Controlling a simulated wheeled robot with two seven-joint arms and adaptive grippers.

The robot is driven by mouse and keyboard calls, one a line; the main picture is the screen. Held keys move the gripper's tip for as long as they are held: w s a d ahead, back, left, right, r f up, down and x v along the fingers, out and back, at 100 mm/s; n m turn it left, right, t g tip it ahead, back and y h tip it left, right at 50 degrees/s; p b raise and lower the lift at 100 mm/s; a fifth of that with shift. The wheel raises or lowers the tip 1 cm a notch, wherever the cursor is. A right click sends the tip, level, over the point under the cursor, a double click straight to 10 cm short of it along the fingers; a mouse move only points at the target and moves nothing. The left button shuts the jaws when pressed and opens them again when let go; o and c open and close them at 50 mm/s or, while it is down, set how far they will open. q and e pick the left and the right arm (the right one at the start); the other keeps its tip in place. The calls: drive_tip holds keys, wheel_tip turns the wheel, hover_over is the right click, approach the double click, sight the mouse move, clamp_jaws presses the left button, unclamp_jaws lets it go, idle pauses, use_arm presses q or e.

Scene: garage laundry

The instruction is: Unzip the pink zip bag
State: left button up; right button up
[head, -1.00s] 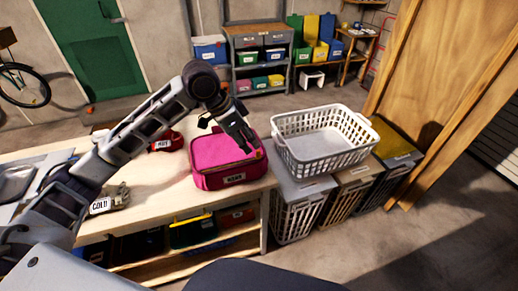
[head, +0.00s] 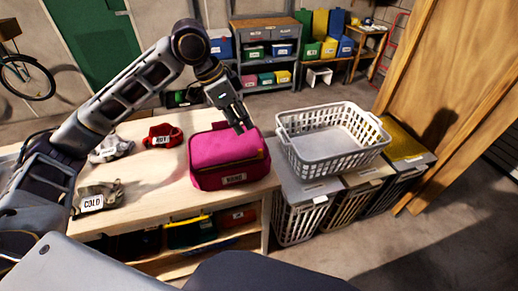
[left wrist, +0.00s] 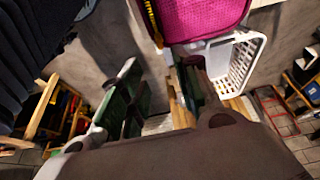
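The pink zip bag (head: 222,158) stands on the wooden table, with a label on its front. In the left wrist view its pink fabric (left wrist: 200,15) fills the top, beside a yellow-and-dark strip (left wrist: 152,22). A small orange bit (head: 264,151) shows at its right end; I cannot tell if it is the zip pull. My left gripper (head: 243,127) is above the bag's back right corner, pointing down. In the left wrist view its fingers (left wrist: 157,95) stand apart with nothing between them. I cannot tell if they touch the bag. My right gripper is out of view.
A white basket (head: 320,158) sits on hampers (head: 300,215) right of the table. A red HOT item (head: 162,137) and a grey COLD item (head: 98,197) lie left of the bag. Bare tabletop (head: 150,185) lies between them and the bag. A shelf (head: 265,65) stands behind.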

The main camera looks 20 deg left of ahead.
sight(259, 150)
use_arm(q)
drive_tip(key=b+x, duration=0.1)
drive_tip(key=x, duration=1.1)
drive_tip(key=shift+r, duration=0.1)
drive_tip(key=shift+x, duration=0.9)
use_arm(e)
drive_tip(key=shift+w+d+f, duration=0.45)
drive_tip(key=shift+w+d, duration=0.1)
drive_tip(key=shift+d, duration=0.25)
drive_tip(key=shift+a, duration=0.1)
use_arm(q)
drive_tip(key=shift+c, duration=0.9)
drive_tip(key=c, duration=0.5)
clamp_jaws()
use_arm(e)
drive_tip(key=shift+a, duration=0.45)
